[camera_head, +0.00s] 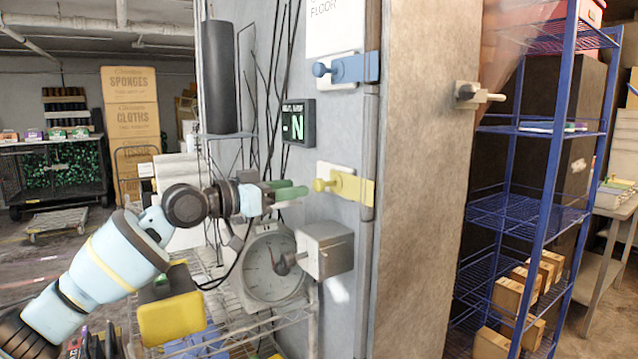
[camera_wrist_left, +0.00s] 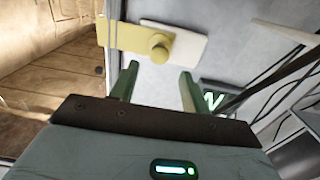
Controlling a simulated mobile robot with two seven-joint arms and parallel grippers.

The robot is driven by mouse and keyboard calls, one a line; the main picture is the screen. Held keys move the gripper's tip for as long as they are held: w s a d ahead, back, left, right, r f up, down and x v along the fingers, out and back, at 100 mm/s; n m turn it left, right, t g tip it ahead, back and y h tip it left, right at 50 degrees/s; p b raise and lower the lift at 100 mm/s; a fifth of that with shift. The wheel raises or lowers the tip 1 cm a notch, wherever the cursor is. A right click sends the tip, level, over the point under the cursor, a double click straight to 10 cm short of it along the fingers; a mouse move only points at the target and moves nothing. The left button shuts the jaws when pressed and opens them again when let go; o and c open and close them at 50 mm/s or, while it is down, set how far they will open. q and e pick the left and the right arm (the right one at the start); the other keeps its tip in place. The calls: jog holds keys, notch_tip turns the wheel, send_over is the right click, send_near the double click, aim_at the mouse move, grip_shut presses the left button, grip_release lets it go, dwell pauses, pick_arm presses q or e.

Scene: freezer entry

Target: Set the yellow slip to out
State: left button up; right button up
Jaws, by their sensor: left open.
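The yellow slip (camera_head: 353,189) is a flat yellow bar with a round knob (camera_head: 320,185) at its left end, on a pale plate on the grey wall beside the door. Its right end reaches the frame edge. In the left wrist view, the yellow slip (camera_wrist_left: 122,38) lies ahead, with its knob (camera_wrist_left: 158,47) beyond the gap between the fingers. My left gripper (camera_head: 300,189) is open, its green fingers pointing at the knob from the left. In the left wrist view, the gripper (camera_wrist_left: 158,72) looks empty and apart from the knob. My right gripper is not in view.
A similar blue slip (camera_head: 350,68) sits above the yellow one. A lit sign with an N (camera_head: 298,123) is on the wall. A dial scale (camera_head: 268,265) and a grey box (camera_head: 325,250) are below my gripper. A door handle (camera_head: 478,96) and blue shelving (camera_head: 545,190) are right.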

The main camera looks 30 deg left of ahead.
aim_at(314, 185)
pick_arm(q)
jog(key=p+x, duration=0.1)
jog(key=x, duration=0.5)
jog(key=shift+r, duration=0.15)
jog(key=shift+w+d, duration=0.3)
jog(key=shift+w, duration=0.25)
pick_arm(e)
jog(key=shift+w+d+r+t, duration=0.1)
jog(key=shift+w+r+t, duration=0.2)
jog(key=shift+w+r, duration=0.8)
pick_arm(q)
jog(key=shift+c, duration=0.5)
grip_shut()
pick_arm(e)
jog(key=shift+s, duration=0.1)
